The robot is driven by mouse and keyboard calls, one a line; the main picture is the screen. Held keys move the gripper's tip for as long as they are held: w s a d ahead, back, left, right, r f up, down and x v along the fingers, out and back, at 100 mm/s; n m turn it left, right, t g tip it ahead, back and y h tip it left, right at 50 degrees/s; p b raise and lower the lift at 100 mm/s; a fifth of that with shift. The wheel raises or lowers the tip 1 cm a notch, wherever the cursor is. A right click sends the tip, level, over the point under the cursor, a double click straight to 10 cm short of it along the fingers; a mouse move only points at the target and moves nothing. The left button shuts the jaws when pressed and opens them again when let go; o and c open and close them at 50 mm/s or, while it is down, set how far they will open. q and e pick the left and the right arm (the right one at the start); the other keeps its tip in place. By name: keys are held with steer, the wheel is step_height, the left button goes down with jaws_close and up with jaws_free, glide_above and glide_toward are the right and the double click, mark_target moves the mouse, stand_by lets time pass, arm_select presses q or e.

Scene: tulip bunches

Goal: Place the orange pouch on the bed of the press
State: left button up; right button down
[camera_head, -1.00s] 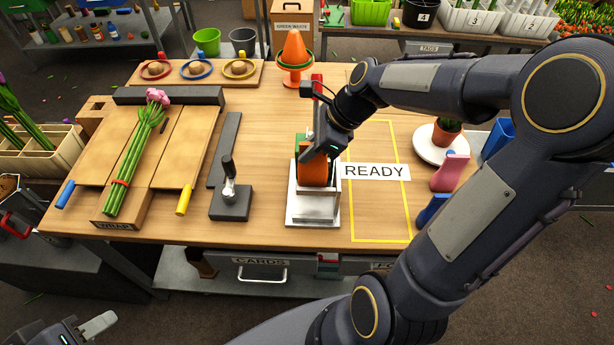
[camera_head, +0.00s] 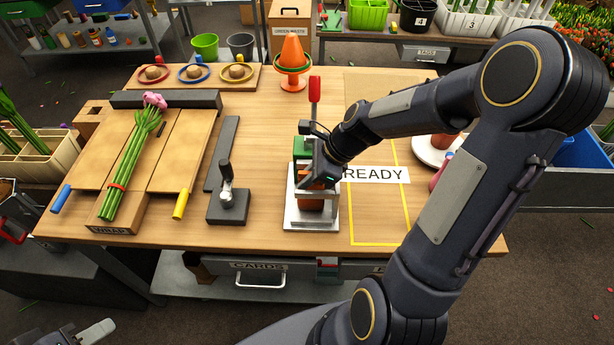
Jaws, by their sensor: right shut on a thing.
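The press (camera_head: 291,211) stands at the middle of the table's front part, with a pale metal base and frame, a green block and a red-handled lever (camera_head: 315,88). My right gripper (camera_head: 314,184) reaches into the press from the right and is shut on the orange pouch (camera_head: 310,203). The pouch is low in the frame, just over the bed; whether it touches the bed I cannot tell. My gripper and the frame partly cover it. My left gripper (camera_head: 95,333) is at the bottom left, cut off by the picture edge.
A yellow-outlined area with a READY label (camera_head: 376,175) lies right of the press. A black lever tool (camera_head: 229,205) stands to its left, then tulips (camera_head: 131,150) on the wrapping board. An orange cone (camera_head: 293,60) stands behind.

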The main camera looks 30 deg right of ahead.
steer(key=c, duration=1.8)
jaws_free()
steer(key=shift+o, duration=0.2)
steer(key=shift+r, duration=0.25)
steer(key=p+v, duration=0.1)
steer(key=v, duration=1)
steer(key=s+a+r+n+t+h, duration=0.1)
steer(key=s+a+n, duration=0.3)
steer(key=s+n, duration=0.3)
steer(key=s+a+n+t, duration=0.1)
steer(key=s+a+n, duration=0.4)
steer(key=n, duration=1)
steer(key=shift+s+r+n+h, duration=0.4)
steer(key=shift+s, duration=0.55)
steer(key=shift+a, duration=0.15)
